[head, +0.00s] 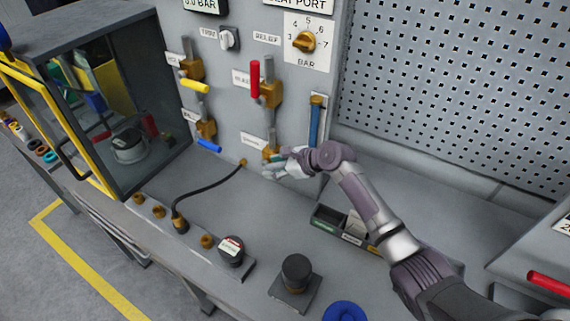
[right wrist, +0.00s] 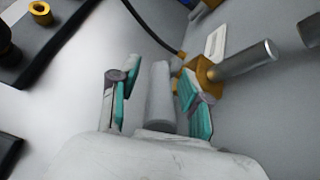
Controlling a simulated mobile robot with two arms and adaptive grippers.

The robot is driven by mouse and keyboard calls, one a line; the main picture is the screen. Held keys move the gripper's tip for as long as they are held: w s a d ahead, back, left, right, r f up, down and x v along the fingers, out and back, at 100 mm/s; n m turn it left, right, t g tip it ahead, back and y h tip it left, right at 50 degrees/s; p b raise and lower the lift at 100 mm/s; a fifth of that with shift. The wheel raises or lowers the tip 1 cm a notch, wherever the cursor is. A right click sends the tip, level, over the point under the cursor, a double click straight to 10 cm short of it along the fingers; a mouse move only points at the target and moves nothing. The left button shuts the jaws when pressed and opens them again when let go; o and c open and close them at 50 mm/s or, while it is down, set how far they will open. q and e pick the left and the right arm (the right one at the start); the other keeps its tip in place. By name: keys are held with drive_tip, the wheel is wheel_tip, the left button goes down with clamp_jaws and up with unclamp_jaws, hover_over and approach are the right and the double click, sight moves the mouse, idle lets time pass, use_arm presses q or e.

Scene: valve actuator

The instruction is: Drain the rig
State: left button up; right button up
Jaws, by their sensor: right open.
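My right gripper (head: 283,165) is at the lower part of the panel, beside a brass valve (head: 268,153) that it partly covers. A label (head: 252,142) next to this valve is too small to read. In the right wrist view, the gripper's two teal-padded fingers (right wrist: 157,100) are apart, with a light grey cylinder (right wrist: 160,90) showing between them; I cannot tell whether they touch it. The brass valve body (right wrist: 203,73) with a grey pipe (right wrist: 248,58) is beside the right finger. My left gripper is not in view.
Other panel valves have a red upright handle (head: 255,78), a yellow handle (head: 195,86) and a blue handle (head: 208,146). A black hose (head: 205,183) runs from the panel to a brass bench fitting (head: 180,224). A cabinet (head: 125,100) stands left; small bins (head: 340,226) sit below my right arm.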

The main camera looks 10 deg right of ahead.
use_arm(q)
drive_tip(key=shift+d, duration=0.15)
use_arm(e)
drive_tip(key=v, duration=1.1)
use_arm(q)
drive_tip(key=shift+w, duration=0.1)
use_arm(e)
drive_tip(key=shift+d, duration=0.15)
